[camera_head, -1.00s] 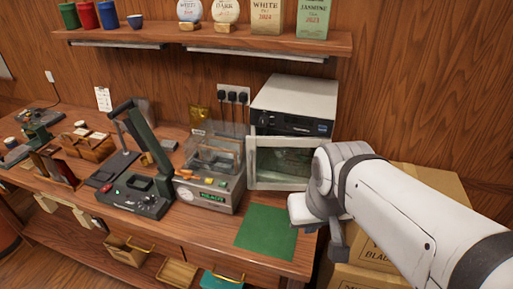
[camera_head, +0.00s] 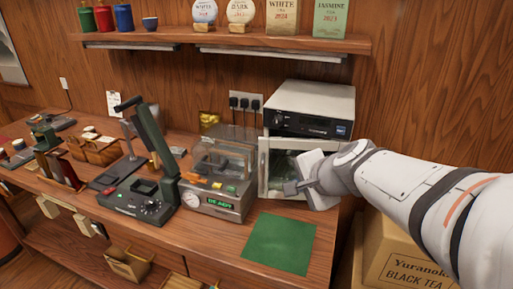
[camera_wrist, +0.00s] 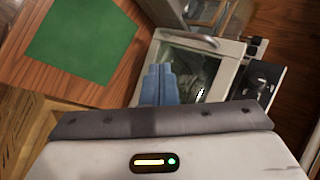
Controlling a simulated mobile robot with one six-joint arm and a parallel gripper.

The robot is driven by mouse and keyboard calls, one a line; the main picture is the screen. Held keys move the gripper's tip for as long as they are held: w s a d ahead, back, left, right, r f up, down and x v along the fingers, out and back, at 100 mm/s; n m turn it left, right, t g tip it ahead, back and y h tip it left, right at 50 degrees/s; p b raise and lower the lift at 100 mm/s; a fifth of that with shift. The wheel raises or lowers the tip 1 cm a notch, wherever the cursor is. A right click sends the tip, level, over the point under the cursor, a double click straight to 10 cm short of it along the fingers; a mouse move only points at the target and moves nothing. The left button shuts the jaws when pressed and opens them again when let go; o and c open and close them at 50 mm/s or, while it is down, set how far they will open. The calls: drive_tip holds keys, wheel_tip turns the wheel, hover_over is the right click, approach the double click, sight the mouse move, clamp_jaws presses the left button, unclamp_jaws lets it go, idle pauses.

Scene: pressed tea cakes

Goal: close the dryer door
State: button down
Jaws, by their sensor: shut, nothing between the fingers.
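The dryer (camera_head: 312,108) is a white box with a black control panel, at the back right of the bench. Its pale-framed door (camera_head: 263,170) has a glass window and sits below the panel; I cannot tell whether a gap is left at its edge. In the wrist view, the door frame (camera_wrist: 232,50), a handle and the glass show just beyond my fingers. My gripper (camera_head: 290,187) is in front of the door, its blue-grey fingers (camera_wrist: 158,85) together and empty. They overlap the door's glass in the wrist view; contact is unclear. My wrist hides the door's right part.
A green mat (camera_head: 278,244) lies on clear bench in front of the dryer. A scale-like machine with a lit display (camera_head: 218,203) stands close left of the door. Tea boxes (camera_head: 400,255) stand at the lower right. A shelf (camera_head: 220,40) runs above.

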drive_tip(key=w+a+f, duration=0.2)
drive_tip(key=w+f, duration=0.1)
drive_tip(key=w, duration=0.2)
drive_tip(key=w+a+f+b, duration=0.1)
drive_tip(key=w+a+f, duration=0.2)
drive_tip(key=w, duration=0.2)
drive_tip(key=shift+w+f, duration=0.2)
drive_tip(key=shift+f, duration=0.15)
drive_tip(key=shift+d, duration=0.1)
